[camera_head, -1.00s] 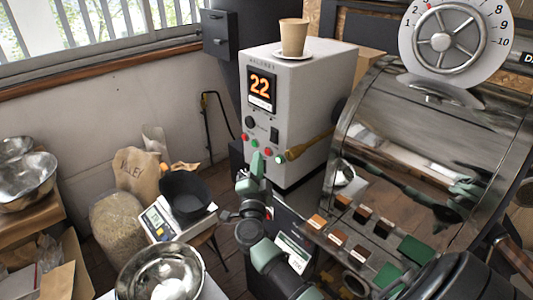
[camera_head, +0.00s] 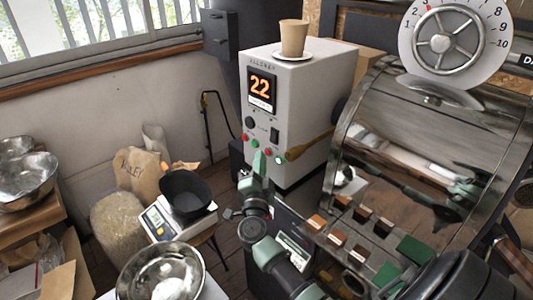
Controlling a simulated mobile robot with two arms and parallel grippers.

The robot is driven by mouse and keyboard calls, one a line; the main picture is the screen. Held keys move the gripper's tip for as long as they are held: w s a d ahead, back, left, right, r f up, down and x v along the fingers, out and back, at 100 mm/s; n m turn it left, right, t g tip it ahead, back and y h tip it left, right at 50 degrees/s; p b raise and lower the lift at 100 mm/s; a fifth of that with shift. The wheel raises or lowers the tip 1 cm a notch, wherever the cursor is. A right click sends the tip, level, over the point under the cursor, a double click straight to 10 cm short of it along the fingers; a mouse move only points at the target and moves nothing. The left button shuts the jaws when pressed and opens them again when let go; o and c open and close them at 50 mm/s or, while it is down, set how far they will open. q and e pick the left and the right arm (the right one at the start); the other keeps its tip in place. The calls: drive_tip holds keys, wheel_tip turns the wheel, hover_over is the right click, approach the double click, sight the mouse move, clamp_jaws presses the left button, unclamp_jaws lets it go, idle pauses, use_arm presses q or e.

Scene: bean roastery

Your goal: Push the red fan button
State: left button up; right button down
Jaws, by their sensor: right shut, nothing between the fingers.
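The pale control cabinet (camera_head: 310,115) stands at the centre with an orange "22" display. Its front carries a row of small red and green buttons. One red button (camera_head: 245,137) is at the left of the row and another red button (camera_head: 268,152) is further right. A green button (camera_head: 281,160) sits at the right end. The labels are too small to read, so I cannot tell which red one is the fan button. My right gripper (camera_head: 259,162) is shut and empty, its green tip pointing up just left of and below the right red button. I cannot tell whether it touches the panel. My left gripper is not in view.
A beige cup (camera_head: 294,38) on a saucer stands on top of the cabinet. A wooden-handled part (camera_head: 310,143) juts out at the right of the buttons. The metal roaster drum (camera_head: 430,150) is at the right. A black pan on a scale (camera_head: 187,193) and a steel bowl (camera_head: 160,272) are lower left.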

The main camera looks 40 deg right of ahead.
drive_tip(key=shift+d, duration=0.45)
idle(0.3)
drive_tip(key=shift+a, duration=0.2)
drive_tip(key=shift+s+a+p, duration=0.1)
drive_tip(key=shift+a+p, duration=0.3)
drive_tip(key=shift+a, duration=0.25)
drive_tip(key=a, duration=0.5)
drive_tip(key=shift+s+p, duration=0.15)
drive_tip(key=shift+p, duration=0.25)
idle(0.7)
